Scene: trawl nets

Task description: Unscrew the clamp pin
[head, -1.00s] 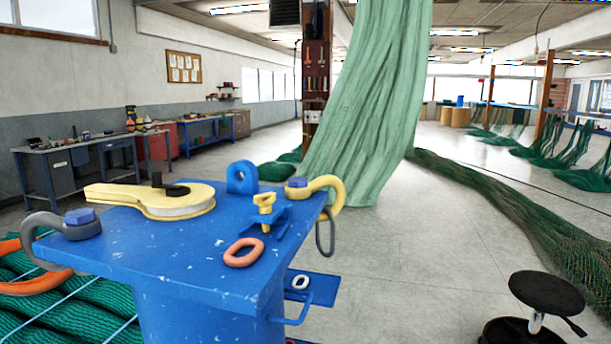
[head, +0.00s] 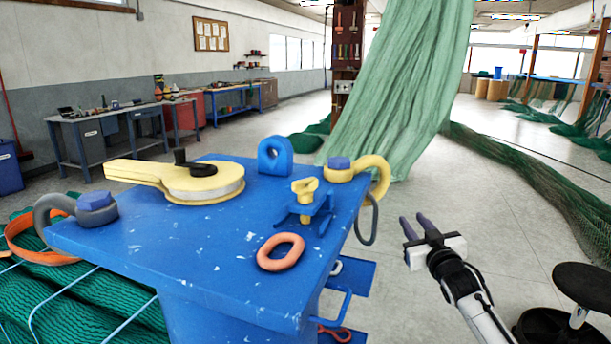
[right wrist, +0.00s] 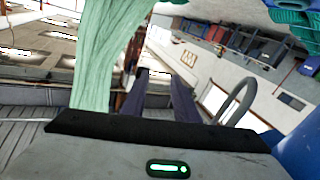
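The yellow clamp pin (head: 305,190) stands upright in a blue clamp (head: 306,212) on the blue bench top (head: 200,255). Its head is a small yellow knob with wings. My right gripper (head: 415,228) is in the air to the right of the bench, well apart from the pin, with its two dark fingers parted and nothing between them. In the right wrist view the same fingers (right wrist: 158,95) show a gap, and the pin is not seen there. My left gripper is not in view.
An orange link (head: 281,252) lies in front of the clamp. A yellow shackle (head: 374,172) with a hanging grey link (head: 368,220) is at the right edge. A yellow block (head: 190,182), blue lug (head: 275,157) and grey shackle (head: 65,208) are also on top. A stool (head: 583,287) stands right.

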